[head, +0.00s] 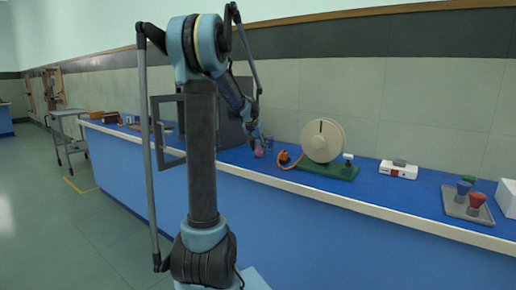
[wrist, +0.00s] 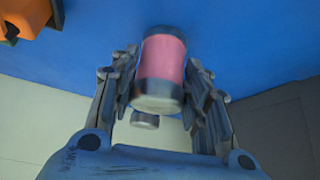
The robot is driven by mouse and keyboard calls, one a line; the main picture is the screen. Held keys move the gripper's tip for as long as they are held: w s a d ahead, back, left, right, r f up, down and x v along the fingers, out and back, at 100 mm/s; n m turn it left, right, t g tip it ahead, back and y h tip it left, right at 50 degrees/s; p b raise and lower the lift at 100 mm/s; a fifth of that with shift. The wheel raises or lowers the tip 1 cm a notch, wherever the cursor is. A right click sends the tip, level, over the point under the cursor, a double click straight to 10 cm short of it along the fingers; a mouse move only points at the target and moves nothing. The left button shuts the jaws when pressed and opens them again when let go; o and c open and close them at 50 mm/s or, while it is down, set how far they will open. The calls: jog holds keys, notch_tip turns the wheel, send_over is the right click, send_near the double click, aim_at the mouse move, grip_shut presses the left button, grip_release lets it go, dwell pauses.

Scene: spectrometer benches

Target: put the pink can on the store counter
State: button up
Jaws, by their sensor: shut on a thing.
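The pink can (wrist: 162,62) with grey ends is between the two fingers of my gripper (wrist: 160,88) in the wrist view, and the fingers are shut on it. In the head view the pink can (head: 259,152) shows small at the end of my arm, over the blue counter (head: 232,158). My gripper (head: 258,141) is partly hidden there by its small size and my arm. I cannot tell whether the can touches the counter top. Which counter is the store counter cannot be told from these frames.
A cream disc on a green base (head: 322,142) with an orange cable stands right of the can. Further right are a white box device (head: 398,170) and a grey tray (head: 456,204) with coloured cups. A trolley (head: 70,140) stands at the far left. Open floor (head: 50,230) lies left.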

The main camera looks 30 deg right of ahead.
jog(key=o, duration=1.1)
jog(key=shift+o, duration=0.2)
jog(key=v, duration=1.2)
jog(key=s+a+f+n+y, duration=0.1)
jog(key=s+a+f, duration=0.1)
jog(key=a, duration=0.5)
jog(key=s+a+f+n, duration=0.2)
jog(key=a, duration=0.5)
jog(key=s+a+f+n+y, duration=0.2)
jog(key=s+a+f+n, duration=0.2)
jog(key=s+a+f, duration=0.6)
jog(key=s+a+f+n+g+y, duration=0.1)
jog(key=s+a+f+n, duration=0.3)
jog(key=s+a+f, duration=0.7)
jog(key=s+a+y, duration=0.1)
jog(key=s+a, duration=0.2)
jog(key=a, duration=0.3)
jog(key=shift+s+f, duration=0.15)
